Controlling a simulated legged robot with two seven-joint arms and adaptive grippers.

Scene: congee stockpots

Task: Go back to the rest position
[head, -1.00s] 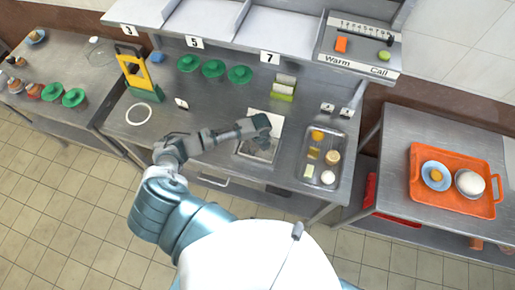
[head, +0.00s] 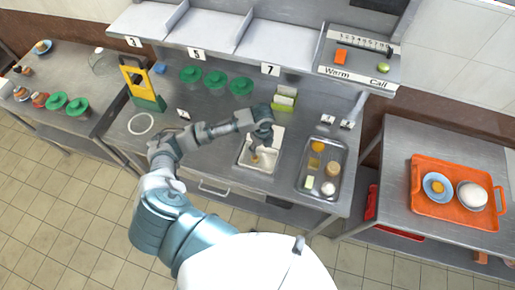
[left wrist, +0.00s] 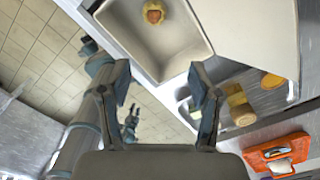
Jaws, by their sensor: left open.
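My left gripper (head: 262,128) is open and empty. In the head view it is at the far part of a white rectangular basin (head: 244,160) set on the steel counter. In the left wrist view its two spread fingers (left wrist: 165,92) have nothing between them. A small yellowish item with a reddish top (left wrist: 153,12) lies in the basin, apart from the fingers. It also shows in the head view (head: 254,159). A small dark gripper-like shape (left wrist: 131,122) shows beyond my left fingers; I cannot tell its state.
A metal tray (head: 303,187) with several food items stands right of the basin. An orange tray (head: 425,205) with a bowl and plate lies on the right table. Green lids (head: 215,79), a yellow-green stand (head: 137,80) and a white ring (head: 141,124) are on the counter, below a shelf (head: 210,30).

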